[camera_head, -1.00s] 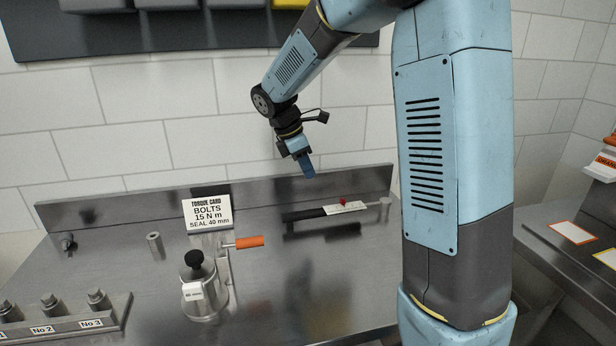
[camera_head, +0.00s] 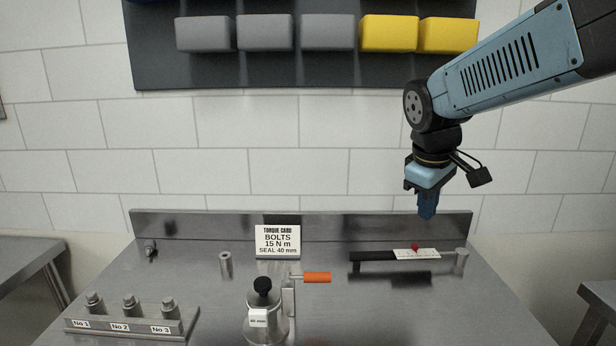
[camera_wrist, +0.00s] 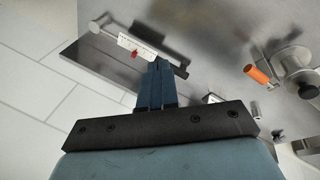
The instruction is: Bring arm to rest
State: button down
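My arm reaches in from the right in the head view, bent down at the wrist. My gripper (camera_head: 427,214) hangs in the air above the right part of the steel bench, in front of the tiled wall, pointing down. Its blue fingers lie together in the wrist view (camera_wrist: 158,66), with nothing seen between them. The torque wrench (camera_head: 375,256), with a white scale (camera_head: 417,254) and a red marker, lies on the bench below my gripper, apart from it.
A steel pot with a black knob (camera_head: 263,284) and an orange handle (camera_head: 317,277) stand mid-bench. A torque card (camera_head: 278,241) is behind them. A numbered bolt rack (camera_head: 130,325) is at front left. Grey and yellow bins (camera_head: 388,34) hang on the wall above.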

jog(key=s+m+t+y, duration=0.1)
jog(key=s+m+t, duration=0.1)
jog(key=s+m, duration=0.5)
jog(key=shift+s+d+m+t+y, duration=0.3)
jog(key=shift+s+d+t+y, duration=0.1)
jog(key=shift+s, duration=1.8)
